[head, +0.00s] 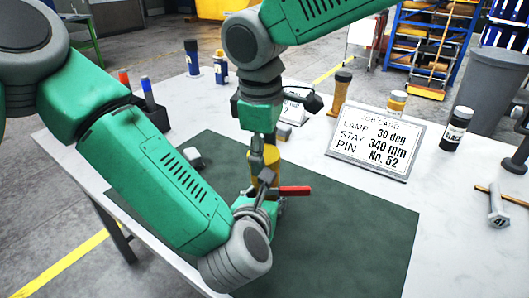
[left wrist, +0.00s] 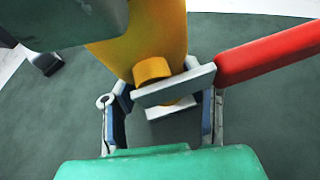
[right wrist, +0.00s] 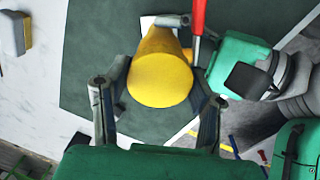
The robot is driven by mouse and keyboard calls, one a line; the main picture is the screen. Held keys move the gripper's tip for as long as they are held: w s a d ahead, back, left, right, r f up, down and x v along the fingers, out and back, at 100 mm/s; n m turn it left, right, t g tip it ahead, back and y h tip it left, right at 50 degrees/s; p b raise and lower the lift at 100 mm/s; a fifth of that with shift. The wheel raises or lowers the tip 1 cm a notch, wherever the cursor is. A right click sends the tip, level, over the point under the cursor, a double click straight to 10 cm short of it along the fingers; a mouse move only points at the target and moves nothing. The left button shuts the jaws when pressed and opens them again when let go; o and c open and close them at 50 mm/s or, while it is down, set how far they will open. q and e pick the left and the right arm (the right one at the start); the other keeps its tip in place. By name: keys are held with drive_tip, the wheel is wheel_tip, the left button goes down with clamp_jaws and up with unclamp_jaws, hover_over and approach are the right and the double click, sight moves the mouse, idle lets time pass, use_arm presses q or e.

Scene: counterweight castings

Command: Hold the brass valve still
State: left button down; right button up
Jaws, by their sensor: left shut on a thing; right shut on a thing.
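The brass valve (head: 265,165), yellow with a red lever handle (head: 295,190), stands on the dark green mat (head: 345,235). My right gripper (head: 262,150) reaches down from above and is shut around its upper body; in the right wrist view the round yellow top (right wrist: 160,85) sits between the fingers. My left gripper (head: 262,192) comes in low and is shut on a short yellow stub (left wrist: 153,70) of the valve, with the red handle (left wrist: 270,55) to the right of its fingers. The valve's base is mostly hidden behind my left gripper in the head view.
A job card (head: 376,143) stands on the white table behind the mat. Several bottles, including a black-labelled one (head: 456,128), line the back. A small grey block (head: 193,157) is left of the valve. The mat's right side is clear.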

drive_tip(key=shift+a+m, duration=0.1)
drive_tip(key=shift+m, duration=0.4)
use_arm(q)
drive_tip(key=shift+d, duration=0.1)
use_arm(e)
drive_tip(key=o, duration=1.4)
drive_tip(key=shift+w, duration=0.1)
drive_tip(key=r, duration=0.8)
drive_tip(key=s+r, duration=0.1)
drive_tip(key=r, duration=0.2)
drive_tip(key=shift+a+r, duration=0.15)
drive_tip(key=shift+r, duration=0.25)
use_arm(q)
drive_tip(key=c, duration=0.9)
unclamp_jaws()
drive_tip(key=shift+o, duration=0.2)
